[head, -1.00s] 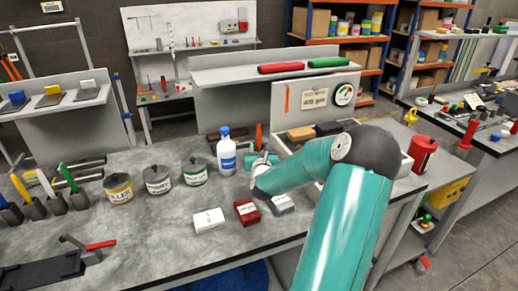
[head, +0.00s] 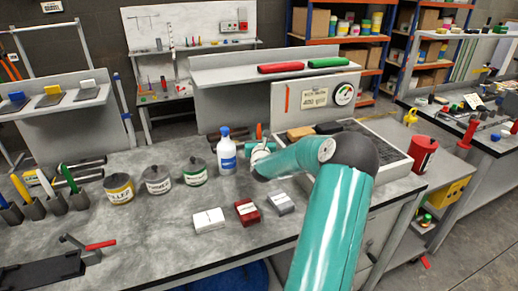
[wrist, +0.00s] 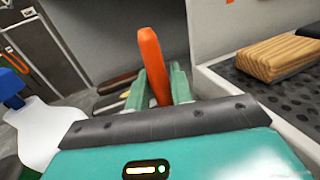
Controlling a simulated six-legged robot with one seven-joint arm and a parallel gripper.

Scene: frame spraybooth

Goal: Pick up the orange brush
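The orange brush (wrist: 150,58) stands nearly upright in the wrist view, its handle leaning slightly left. My gripper (wrist: 161,88) has its two teal fingers on either side of the handle, close to it. Whether they press on it or leave a small gap cannot be told. In the head view my gripper (head: 258,150) is at the back of the bench, right of the white bottle (head: 227,155). Only the top of the orange brush (head: 259,131) shows there, behind my gripper. The brush's lower end is hidden.
A wooden-backed block (head: 300,133) lies on a dark perforated tray (head: 392,133) to the right. Several lidded cans stand left of the bottle.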

